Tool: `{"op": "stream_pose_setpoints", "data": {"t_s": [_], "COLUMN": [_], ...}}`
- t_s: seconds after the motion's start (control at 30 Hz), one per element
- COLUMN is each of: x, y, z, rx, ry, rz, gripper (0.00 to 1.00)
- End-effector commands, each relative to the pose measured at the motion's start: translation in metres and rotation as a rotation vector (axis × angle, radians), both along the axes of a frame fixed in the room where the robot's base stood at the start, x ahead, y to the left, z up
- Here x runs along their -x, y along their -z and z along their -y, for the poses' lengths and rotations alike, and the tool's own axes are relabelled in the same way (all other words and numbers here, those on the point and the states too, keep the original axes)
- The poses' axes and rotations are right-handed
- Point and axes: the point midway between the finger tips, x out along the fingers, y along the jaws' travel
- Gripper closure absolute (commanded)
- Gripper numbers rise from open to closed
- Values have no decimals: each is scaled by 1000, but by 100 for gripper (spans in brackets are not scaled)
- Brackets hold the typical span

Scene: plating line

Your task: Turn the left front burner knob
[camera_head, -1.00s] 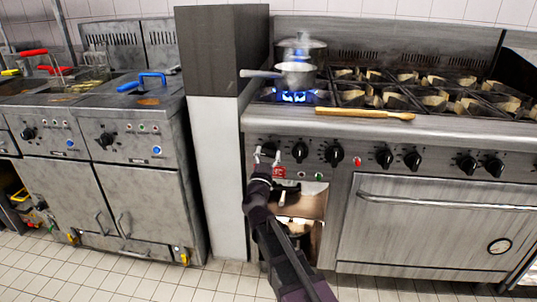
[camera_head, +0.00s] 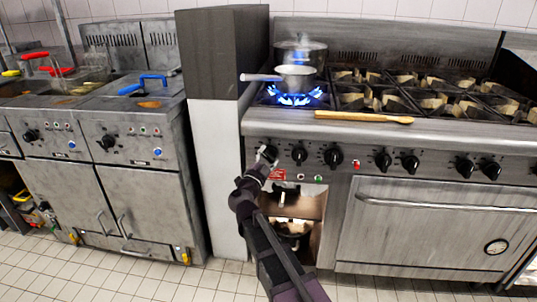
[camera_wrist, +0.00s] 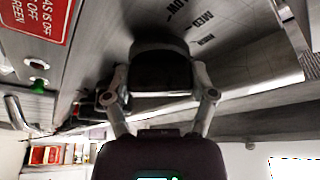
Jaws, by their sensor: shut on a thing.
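The left front burner knob (camera_head: 269,151) is the black knob at the left end of the range's control panel. My gripper (camera_head: 265,157) is at it and partly covers it in the head view. In the wrist view the knob (camera_wrist: 160,66) is large and dark, and the two fingers of my gripper (camera_wrist: 160,88) are shut on its sides. Blue flames (camera_head: 296,98) burn on the left front burner, under a small saucepan (camera_head: 296,76) whose handle points left.
A lidded pot (camera_head: 301,50) stands on the burner behind. A wooden spoon (camera_head: 362,117) lies along the range's front edge. More black knobs (camera_head: 333,157) line the panel. A pale pillar (camera_head: 218,150) stands close left of my gripper, with fryers (camera_head: 133,140) beyond it.

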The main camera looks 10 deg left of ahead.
Motion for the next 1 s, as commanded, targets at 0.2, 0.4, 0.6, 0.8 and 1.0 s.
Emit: {"op": "stream_pose_setpoints", "data": {"t_s": [0.2, 0.4, 0.6, 0.8, 1.0], "x": [-2, -2, -1, -1, -1], "y": [-4, -4, -3, -2, -1], "z": [-1, -2, -1, -1, -1], "rx": [-203, -391, -558, -672, -730], "ry": [0, -1, -2, -2, -2], "rz": [2, 2, 3, 2, 3], "gripper": [75, 75, 75, 75, 75]}}
